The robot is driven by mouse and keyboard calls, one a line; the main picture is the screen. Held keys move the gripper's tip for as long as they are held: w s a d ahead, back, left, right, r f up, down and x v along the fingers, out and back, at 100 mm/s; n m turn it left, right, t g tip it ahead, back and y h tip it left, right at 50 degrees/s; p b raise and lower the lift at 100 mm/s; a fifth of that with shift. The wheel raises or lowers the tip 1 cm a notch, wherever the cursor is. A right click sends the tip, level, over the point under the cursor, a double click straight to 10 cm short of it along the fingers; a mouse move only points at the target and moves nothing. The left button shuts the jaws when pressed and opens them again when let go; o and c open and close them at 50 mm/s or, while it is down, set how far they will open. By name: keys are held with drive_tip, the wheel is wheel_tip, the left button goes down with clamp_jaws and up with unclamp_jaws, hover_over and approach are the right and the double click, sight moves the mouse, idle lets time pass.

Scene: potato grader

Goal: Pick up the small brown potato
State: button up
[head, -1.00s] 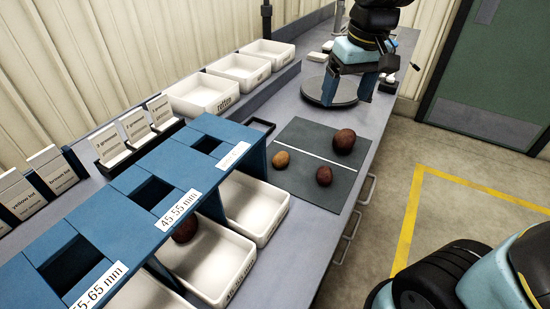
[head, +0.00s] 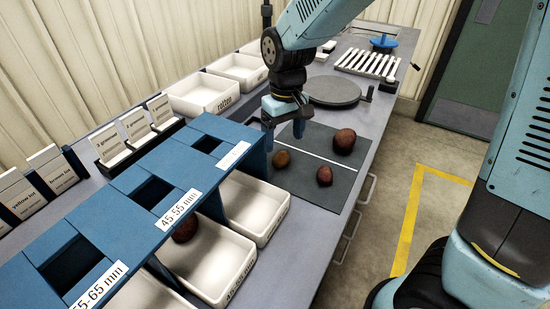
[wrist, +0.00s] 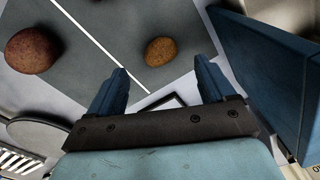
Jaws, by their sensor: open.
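A small yellow-brown potato (head: 281,158) lies on the dark grey mat (head: 310,190), left of its white line; it also shows in the wrist view (wrist: 160,51). The large one also shows in the wrist view (wrist: 32,50). My gripper (head: 284,132) is open and empty above the mat's back left, close behind the small potato. In the wrist view, the potato lies beyond the gap between my fingers (wrist: 162,72).
The blue sizing frame (head: 125,205) stands left of the mat, close to my gripper, with white bins (head: 250,208) beneath it. A dark potato (head: 186,229) lies in one bin. A round grey turntable (head: 334,92) and a white slatted rack (head: 368,62) stand behind the mat.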

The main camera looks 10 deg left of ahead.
sight(282, 154)
drive_tip(key=shift+w+a+f, duration=0.1)
drive_tip(key=shift+f, duration=1.65)
drive_tip(key=shift+w+a+f, duration=0.1)
drive_tip(key=shift+f, duration=1.65)
drive_tip(key=c, duration=1.1)
drive_tip(key=shift+r, duration=0.15)
